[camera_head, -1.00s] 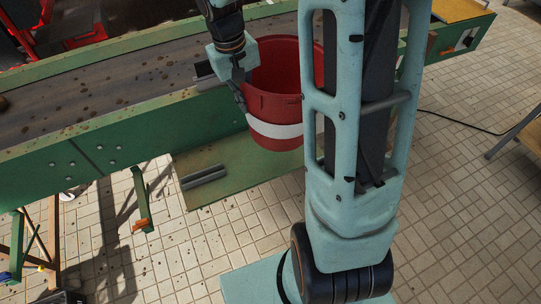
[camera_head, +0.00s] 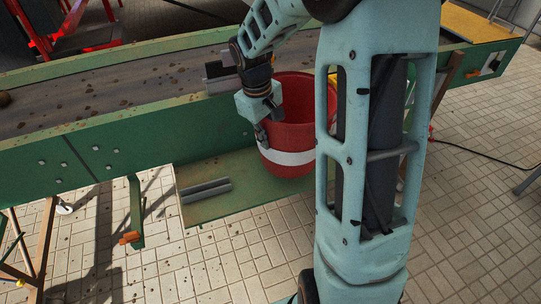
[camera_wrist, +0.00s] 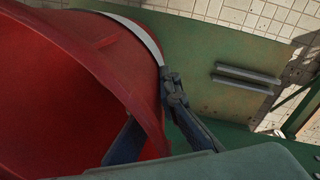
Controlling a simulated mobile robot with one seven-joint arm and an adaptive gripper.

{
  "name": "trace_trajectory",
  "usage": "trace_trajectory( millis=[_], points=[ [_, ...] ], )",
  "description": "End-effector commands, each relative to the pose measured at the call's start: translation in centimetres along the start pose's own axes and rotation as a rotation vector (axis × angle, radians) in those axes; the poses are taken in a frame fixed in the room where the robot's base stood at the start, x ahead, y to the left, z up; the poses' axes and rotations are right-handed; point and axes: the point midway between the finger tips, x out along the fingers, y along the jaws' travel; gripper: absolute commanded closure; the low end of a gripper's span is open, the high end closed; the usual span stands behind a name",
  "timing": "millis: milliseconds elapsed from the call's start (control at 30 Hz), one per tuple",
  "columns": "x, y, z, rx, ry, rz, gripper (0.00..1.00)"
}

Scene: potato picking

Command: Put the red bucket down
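The red bucket (camera_head: 296,112) with a white band is upright, low over or on the green shelf beside the conveyor. I cannot tell whether its base touches the shelf. My gripper (camera_head: 266,132) is at the bucket's left rim. In the wrist view, the bucket (camera_wrist: 75,80) fills the left side, and my gripper (camera_wrist: 148,125) has one finger inside and one outside the wall, shut on it. My arm hides the bucket's right side in the head view.
The green shelf (camera_head: 235,205) has two grey bars (camera_head: 206,191) to the left of the bucket; they also show in the wrist view (camera_wrist: 247,76). The conveyor (camera_head: 130,92) with its green side wall runs behind. The tiled floor lies in front.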

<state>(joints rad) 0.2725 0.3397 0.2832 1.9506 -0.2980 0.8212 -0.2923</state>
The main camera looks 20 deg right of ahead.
Motion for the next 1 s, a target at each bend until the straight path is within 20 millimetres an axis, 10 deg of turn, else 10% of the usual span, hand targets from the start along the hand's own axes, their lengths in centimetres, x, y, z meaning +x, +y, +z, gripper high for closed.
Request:
trace_trajectory(
  millis=[767, 1000],
  points=[
    [4.9, -0.6, -0.1, 0.001, 0.002, 0.002, 1.00],
    [4.8, -0.7, 0.0, 0.001, 0.001, 0.001, 0.78]
  ],
)
